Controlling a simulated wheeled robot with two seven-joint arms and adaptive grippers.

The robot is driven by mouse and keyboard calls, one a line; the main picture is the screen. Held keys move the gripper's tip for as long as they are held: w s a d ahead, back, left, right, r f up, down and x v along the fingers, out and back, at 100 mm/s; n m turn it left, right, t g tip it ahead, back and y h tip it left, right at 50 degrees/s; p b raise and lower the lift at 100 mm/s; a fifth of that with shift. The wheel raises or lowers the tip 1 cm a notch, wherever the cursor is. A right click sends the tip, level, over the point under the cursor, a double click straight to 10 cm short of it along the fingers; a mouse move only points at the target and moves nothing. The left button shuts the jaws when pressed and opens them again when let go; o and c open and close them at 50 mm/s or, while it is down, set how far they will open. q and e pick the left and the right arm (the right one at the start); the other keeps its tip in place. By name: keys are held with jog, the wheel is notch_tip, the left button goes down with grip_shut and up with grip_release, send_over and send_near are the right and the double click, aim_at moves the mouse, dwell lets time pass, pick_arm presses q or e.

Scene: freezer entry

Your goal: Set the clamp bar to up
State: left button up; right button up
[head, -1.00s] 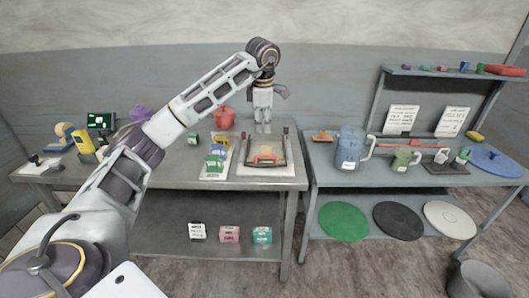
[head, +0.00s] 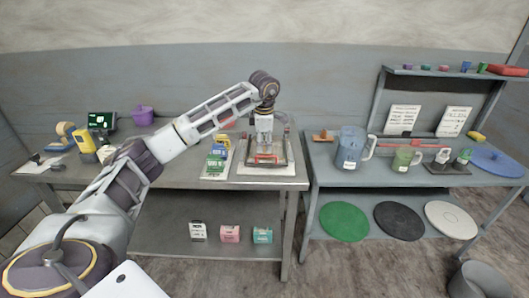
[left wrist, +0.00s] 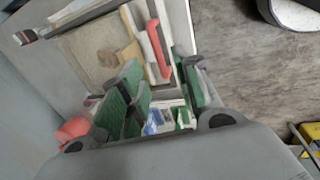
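The clamp bar (head: 265,157) is a red bar across the front of a small clamp device on a pale board (head: 262,171) on the left table. In the left wrist view the red bar (left wrist: 158,45) lies just beyond my fingertips, beside a tan block (left wrist: 131,50). My left gripper (head: 265,142) points down over the device and hides part of it. Its green finger pads (left wrist: 160,88) stand apart in the left wrist view, with nothing held between them. I cannot tell whether a finger touches the bar. My right gripper is not in view.
A tray with stacked green, blue and yellow boxes (head: 216,160) stands close left of the clamp. A gap separates the tables. Small boxes sit on the lower shelf.

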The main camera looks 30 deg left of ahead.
aim_at(265, 156)
pick_arm(q)
jog(key=shift+w+a+f, duration=0.15)
jog(key=shift+w+f, duration=0.05)
jog(key=shift+f, duration=0.95)
jog(key=shift+w+a+f, duration=0.1)
jog(key=shift+w+f, duration=0.1)
jog(key=shift+f, duration=0.9)
grip_shut()
